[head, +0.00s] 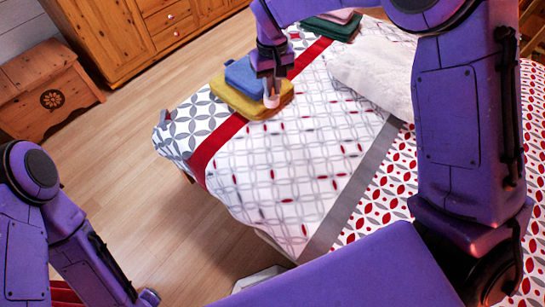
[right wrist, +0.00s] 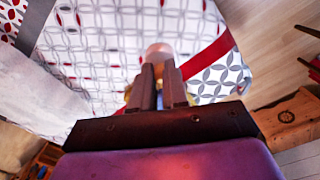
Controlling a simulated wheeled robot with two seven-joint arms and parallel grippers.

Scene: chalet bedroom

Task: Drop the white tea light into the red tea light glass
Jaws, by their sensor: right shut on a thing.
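My right gripper (head: 270,96) is over the folded towels on the bed, its fingers pointing down. It is shut on the white tea light (head: 271,101), a small pale piece at the fingertips. In the right wrist view the tea light (right wrist: 158,50) is a pale, rounded, blurred shape just beyond the tips of the two dark fingers (right wrist: 160,72). I cannot make out the red tea light glass in either view. My left arm is at the lower left of the head view, and its gripper is not in view.
A yellow towel (head: 243,104) lies on the bed (head: 275,165) with a blue towel (head: 243,75) on top. A green folded towel (head: 335,29) and a pale fluffy throw (head: 375,70) lie farther along. A wooden chest (head: 45,90) and dresser (head: 140,35) stand beyond open floor.

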